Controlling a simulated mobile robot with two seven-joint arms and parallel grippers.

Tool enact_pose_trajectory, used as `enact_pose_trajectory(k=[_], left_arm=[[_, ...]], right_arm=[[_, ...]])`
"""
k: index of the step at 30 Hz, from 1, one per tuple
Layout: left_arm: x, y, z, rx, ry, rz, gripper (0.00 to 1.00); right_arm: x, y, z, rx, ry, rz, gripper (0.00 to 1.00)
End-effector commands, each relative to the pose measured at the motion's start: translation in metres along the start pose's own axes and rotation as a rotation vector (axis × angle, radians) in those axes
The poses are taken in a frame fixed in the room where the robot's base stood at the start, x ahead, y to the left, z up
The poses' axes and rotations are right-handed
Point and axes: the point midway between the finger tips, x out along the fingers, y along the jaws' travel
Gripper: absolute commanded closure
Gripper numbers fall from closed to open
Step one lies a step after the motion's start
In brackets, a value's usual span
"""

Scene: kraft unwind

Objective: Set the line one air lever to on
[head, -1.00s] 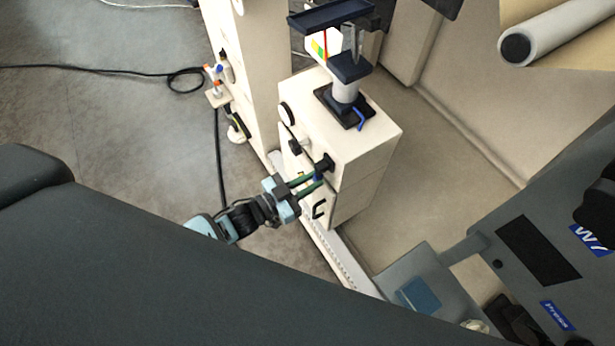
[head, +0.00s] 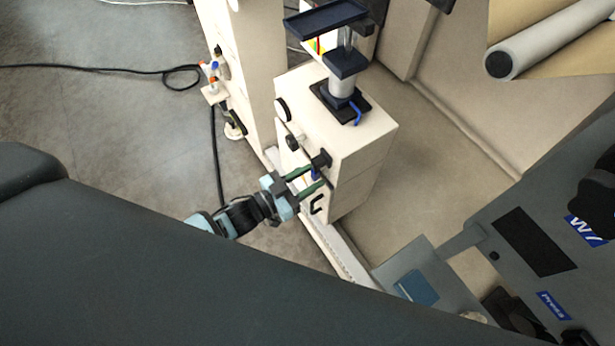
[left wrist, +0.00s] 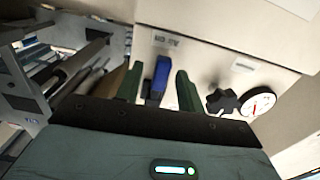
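The air lever (left wrist: 158,78) is a blue handle on the front of a cream cabinet (head: 345,140). A narrow gap shows on each side of the lever. In the head view the lever (head: 316,174) is partly hidden by the fingers. My right gripper is out of view.
Beside the lever are a black knob (left wrist: 222,102) and a round gauge (left wrist: 258,103). A black handle (head: 317,205) sits lower on the cabinet. A black stand with a tray (head: 326,17) is on top. A grey machine (head: 540,230) stands at the right.

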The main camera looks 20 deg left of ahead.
Motion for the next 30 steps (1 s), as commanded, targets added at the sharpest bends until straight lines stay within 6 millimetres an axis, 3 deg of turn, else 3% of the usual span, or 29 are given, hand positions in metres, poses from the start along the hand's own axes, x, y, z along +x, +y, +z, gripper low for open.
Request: enact_pose_trajectory(k=[8,21,30], left_arm=[[-0.009,-0.001,0.0,0.002,0.0,-0.001,0.62],[-0.071,0.0,0.0,0.0,-0.001,0.0,0.62],[-0.078,0.0,0.0,0.0,0.0,0.0,0.62]], right_arm=[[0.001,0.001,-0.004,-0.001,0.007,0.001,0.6],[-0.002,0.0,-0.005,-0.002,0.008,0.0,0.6],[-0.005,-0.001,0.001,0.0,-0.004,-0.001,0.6]])
